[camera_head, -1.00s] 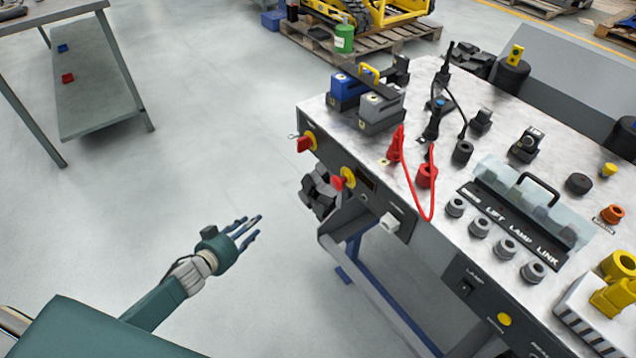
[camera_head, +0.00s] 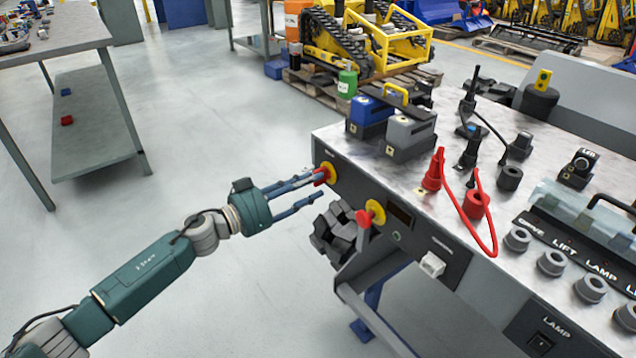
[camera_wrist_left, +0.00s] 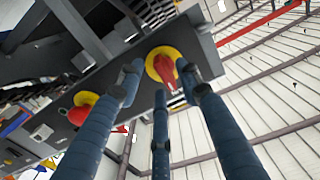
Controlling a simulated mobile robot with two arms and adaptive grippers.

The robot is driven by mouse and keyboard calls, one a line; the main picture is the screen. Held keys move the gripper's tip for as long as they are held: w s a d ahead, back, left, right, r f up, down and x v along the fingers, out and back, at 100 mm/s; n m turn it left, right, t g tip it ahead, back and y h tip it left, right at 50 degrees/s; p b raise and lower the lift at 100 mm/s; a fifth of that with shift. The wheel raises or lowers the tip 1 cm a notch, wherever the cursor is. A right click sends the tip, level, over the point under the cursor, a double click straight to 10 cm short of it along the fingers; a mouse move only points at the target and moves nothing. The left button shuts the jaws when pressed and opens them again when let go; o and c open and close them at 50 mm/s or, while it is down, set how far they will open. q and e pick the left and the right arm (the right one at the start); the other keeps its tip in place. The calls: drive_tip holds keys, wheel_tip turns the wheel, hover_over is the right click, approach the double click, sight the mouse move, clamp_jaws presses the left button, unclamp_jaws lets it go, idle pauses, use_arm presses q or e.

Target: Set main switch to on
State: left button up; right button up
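Two red rotary handles on yellow discs sit on the dark front panel of the bench; I cannot read which is labelled main. The far-left switch (camera_head: 328,170) is at my left gripper's fingertips and partly hidden by them. The second switch (camera_head: 371,213) is nearer and to the right, with nothing on it. My left gripper (camera_head: 309,187) is open, fingers spread. In the left wrist view, the red handle of the switch (camera_wrist_left: 164,68) lies between the fingertips; contact is unclear. The second switch (camera_wrist_left: 82,106) shows at left there. My right gripper is not in view.
The bench top (camera_head: 410,180) carries a blue block (camera_head: 368,117), a grey block (camera_head: 408,136) and a red cable (camera_head: 470,215). A white rocker (camera_head: 432,264) is on the front panel. A grey table (camera_head: 95,130) stands at left. The floor between is clear.

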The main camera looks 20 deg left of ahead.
use_arm(q)
drive_tip(key=shift+x, duration=1.45)
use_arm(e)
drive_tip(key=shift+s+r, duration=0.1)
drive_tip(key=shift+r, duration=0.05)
use_arm(q)
clamp_jaws()
